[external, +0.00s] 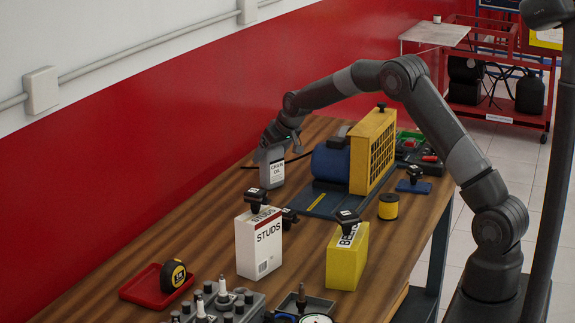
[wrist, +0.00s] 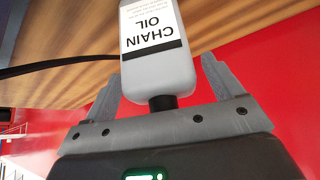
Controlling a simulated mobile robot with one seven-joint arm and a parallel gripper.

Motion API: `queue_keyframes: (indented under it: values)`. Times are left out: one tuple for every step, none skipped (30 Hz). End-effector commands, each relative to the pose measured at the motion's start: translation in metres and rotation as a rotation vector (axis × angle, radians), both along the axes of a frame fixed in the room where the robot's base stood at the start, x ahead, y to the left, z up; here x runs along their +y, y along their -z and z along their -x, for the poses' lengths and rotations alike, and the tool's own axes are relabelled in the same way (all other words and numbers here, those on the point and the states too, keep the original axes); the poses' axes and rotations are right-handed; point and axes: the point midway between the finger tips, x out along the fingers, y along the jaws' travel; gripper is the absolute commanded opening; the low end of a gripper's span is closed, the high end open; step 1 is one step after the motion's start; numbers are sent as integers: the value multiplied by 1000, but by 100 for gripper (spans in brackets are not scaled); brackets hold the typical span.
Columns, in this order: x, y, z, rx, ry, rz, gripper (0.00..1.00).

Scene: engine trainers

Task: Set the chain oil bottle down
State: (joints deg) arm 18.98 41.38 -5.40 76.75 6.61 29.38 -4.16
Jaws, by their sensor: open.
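The chain oil bottle (external: 271,169) is a grey bottle with a white label and dark cap. It stands upright on the wooden workbench (external: 205,222), near the red wall. My gripper (external: 271,152) is above and around its top. In the wrist view the bottle (wrist: 157,75) sits between the two grey fingers, its black cap towards the palm. The fingers are open, with a visible gap on each side of the bottle. The bottle's base is outside the wrist view.
A blue motor with a yellow grille (external: 372,150) stands right of the bottle. A dark cable lies beside the bottle. A white studs box (external: 258,243), yellow box (external: 347,258) and red tray with tape measure (external: 157,288) are nearer. Bench left of the studs box is clear.

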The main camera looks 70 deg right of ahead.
Motion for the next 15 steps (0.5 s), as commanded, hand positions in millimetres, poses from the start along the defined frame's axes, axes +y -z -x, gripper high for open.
queue_keyframes:
  values:
    - [0, -2, 0, -1, 0, 0, 85]
    - [0, -3, 0, -1, 0, 0, 85]
    - [0, -6, 1, -2, 0, 1, 85]
    - [1, -8, 2, -2, 0, 1, 85]
    - [2, -11, 4, -3, 0, 1, 85]
    - [3, -16, 6, -4, 0, 2, 85]
    - [4, -20, 8, -4, 0, 2, 85]
    - [5, -24, 11, -4, 0, 2, 85]
    - [6, -30, 15, -4, 0, 2, 85]
    - [8, -35, 18, -4, 0, 2, 85]
    - [9, -41, 21, -4, 0, 2, 85]
    - [11, -48, 25, -3, 0, 1, 85]
    - [12, -53, 28, -4, 0, 2, 85]
    - [13, -58, 31, -4, 0, 2, 85]
    - [15, -65, 35, -4, 0, 2, 85]
